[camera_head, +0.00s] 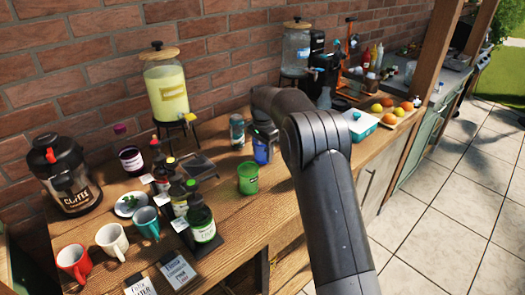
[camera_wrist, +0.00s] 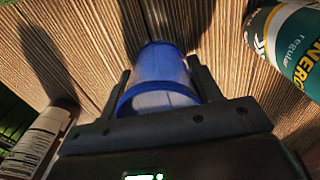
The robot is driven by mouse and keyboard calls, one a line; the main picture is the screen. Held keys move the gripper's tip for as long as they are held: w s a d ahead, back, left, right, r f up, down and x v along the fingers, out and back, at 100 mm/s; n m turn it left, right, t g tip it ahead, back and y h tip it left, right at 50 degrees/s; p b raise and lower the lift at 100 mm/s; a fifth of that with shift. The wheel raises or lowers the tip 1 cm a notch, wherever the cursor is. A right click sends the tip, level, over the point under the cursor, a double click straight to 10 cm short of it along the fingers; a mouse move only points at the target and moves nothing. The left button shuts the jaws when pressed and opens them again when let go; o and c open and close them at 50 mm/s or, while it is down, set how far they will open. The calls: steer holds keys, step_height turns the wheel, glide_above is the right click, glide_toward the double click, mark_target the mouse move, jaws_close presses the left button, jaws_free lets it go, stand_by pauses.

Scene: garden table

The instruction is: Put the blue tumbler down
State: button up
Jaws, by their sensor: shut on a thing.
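The blue tumbler (camera_wrist: 158,82) is between the two fingers of my gripper (camera_wrist: 160,85) in the wrist view, and both fingers press on its sides. It is see-through with a blue rim. In the head view the blue tumbler (camera_head: 262,150) is upright over the wooden counter (camera_head: 225,215), partly covered by my gripper (camera_head: 262,135). I cannot tell whether its base touches the wood.
A teal can (camera_head: 237,131) stands just left of the tumbler; it also shows in the wrist view (camera_wrist: 290,45). A green cup (camera_head: 248,178) stands in front. A teal box (camera_head: 360,125) is to the right behind my arm. Bottles and mugs crowd the left.

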steer(key=o, duration=1)
steer(key=shift+f, duration=0.1)
